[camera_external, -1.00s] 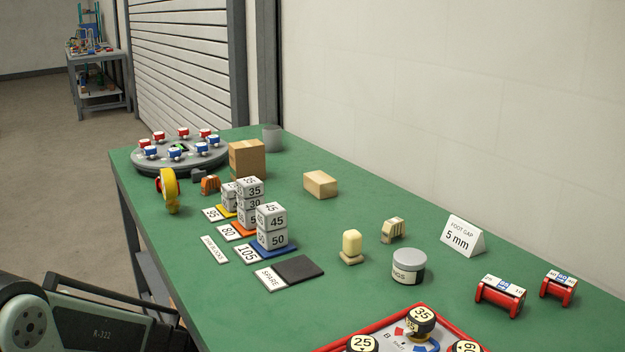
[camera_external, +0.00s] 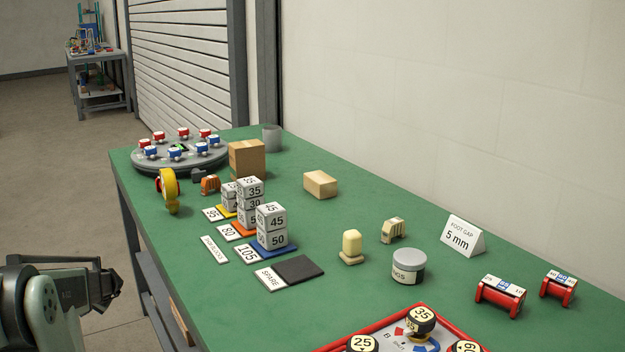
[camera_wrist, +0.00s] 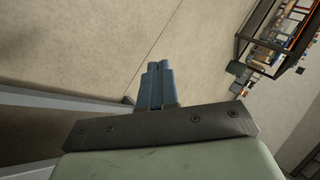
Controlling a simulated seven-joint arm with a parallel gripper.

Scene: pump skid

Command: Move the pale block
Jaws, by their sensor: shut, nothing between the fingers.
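Several blocks are light in colour, and I cannot tell which one is meant by the pale block. A pale wooden block (camera_external: 321,184) lies flat on the green table's middle. A cream upright piece (camera_external: 351,243) stands nearer on a small foot. White numbered blocks stand in stacks: one on the blue pad marked 105 (camera_external: 272,226), a taller one (camera_external: 250,203) on the orange pad marked 80, and a partly hidden one (camera_external: 229,197) on the yellow pad marked 95. My gripper (camera_wrist: 158,66) is shut and empty in the wrist view, over bare floor and away from the blocks.
A dark SPARE pad (camera_external: 299,268) is bare. A grey-lidded jar (camera_external: 408,267), a 5 mm sign (camera_external: 462,236) and a red-edged tray (camera_external: 425,309) are nearer. Open green table surrounds the wooden block.

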